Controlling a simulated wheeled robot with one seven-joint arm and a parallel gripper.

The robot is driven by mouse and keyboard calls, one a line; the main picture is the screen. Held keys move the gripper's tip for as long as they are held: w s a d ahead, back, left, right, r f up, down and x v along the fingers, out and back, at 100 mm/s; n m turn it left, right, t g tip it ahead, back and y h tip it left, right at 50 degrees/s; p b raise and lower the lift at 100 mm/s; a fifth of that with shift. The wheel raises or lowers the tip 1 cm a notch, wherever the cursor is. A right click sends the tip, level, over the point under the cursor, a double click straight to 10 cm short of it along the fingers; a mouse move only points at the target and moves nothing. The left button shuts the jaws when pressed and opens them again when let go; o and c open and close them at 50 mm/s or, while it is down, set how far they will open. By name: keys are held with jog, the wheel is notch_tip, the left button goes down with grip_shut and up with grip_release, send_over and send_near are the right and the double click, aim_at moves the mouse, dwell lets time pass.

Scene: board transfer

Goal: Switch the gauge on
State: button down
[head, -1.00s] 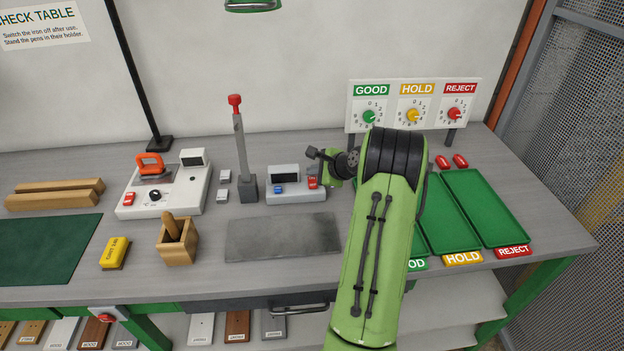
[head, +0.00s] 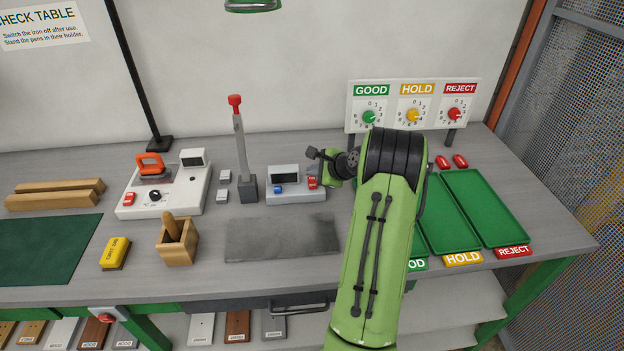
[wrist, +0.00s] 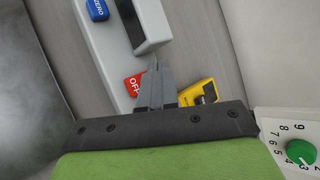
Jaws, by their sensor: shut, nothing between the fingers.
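The gauge (head: 290,197) is a light grey unit with a dark, blank display, a blue button and a red switch (head: 312,183). In the wrist view its housing (wrist: 112,45) is at the top, with a blue ZERO button (wrist: 97,9) and the red switch, marked OFF (wrist: 133,87). My gripper (wrist: 155,72) is shut and empty, its grey fingertips right beside the red switch. I cannot tell whether they touch it.
A yellow object with a dark part (wrist: 199,93) lies close to my fingers. A post with a red knob (head: 240,145) stands left of the gauge. A dial panel (head: 391,103) is behind my arm, and green trays (head: 485,208) lie to the right. A grey plate (head: 282,238) lies bare in front.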

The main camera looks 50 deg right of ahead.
aim_at(315, 185)
jog(key=shift+f, duration=0.15)
jog(key=shift+f, duration=0.3)
dwell(0.3)
jog(key=shift+f, duration=0.3)
dwell(0.4)
jog(key=shift+r+p, duration=0.45)
jog(key=shift+r, duration=0.3)
jog(key=r+p, duration=0.4)
jog(key=r, duration=0.1)
jog(key=shift+s+a+r, duration=0.1)
jog(key=shift+s+a, duration=0.2)
jog(key=shift+s, duration=0.05)
